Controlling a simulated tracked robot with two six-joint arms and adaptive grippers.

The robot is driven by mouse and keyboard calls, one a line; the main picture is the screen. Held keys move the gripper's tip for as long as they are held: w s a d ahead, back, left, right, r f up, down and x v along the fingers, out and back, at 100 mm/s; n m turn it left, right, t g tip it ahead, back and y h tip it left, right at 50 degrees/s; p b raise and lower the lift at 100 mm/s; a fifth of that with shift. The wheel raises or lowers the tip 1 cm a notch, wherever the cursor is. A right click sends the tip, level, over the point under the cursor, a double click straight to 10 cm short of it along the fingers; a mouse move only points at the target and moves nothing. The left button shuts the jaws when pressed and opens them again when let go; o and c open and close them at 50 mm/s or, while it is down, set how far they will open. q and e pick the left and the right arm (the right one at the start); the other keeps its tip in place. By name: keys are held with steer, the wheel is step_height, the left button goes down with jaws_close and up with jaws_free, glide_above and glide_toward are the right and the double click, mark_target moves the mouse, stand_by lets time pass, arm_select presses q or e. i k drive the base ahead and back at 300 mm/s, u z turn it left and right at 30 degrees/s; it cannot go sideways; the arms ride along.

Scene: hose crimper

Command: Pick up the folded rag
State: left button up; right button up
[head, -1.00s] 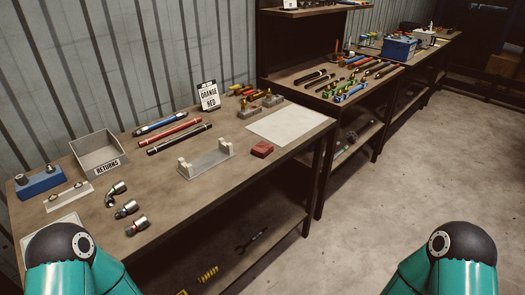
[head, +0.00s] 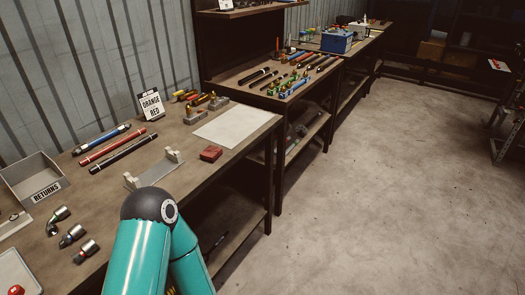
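The folded rag appears to be the small dark red block-like bundle (head: 210,153) lying on the near workbench. It sits close to the bench's front edge, just in front of a pale flat sheet (head: 238,125) and right of a grey bracket stand (head: 152,173). Nothing touches it from above. Neither gripper shows in the head view. Only a teal link of my own arm with a dark joint cap is in view, low and left of centre, in front of the bench edge.
A second bench with hoses (head: 262,77) stands beyond. The concrete floor (head: 390,190) at right is clear.

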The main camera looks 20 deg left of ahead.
mark_target(211, 153)
steer(key=z, duration=0.9)
steer(key=i, duration=3.25)
steer(key=u, duration=2.35)
steer(key=i, duration=0.3)
steer(key=u, duration=2.15)
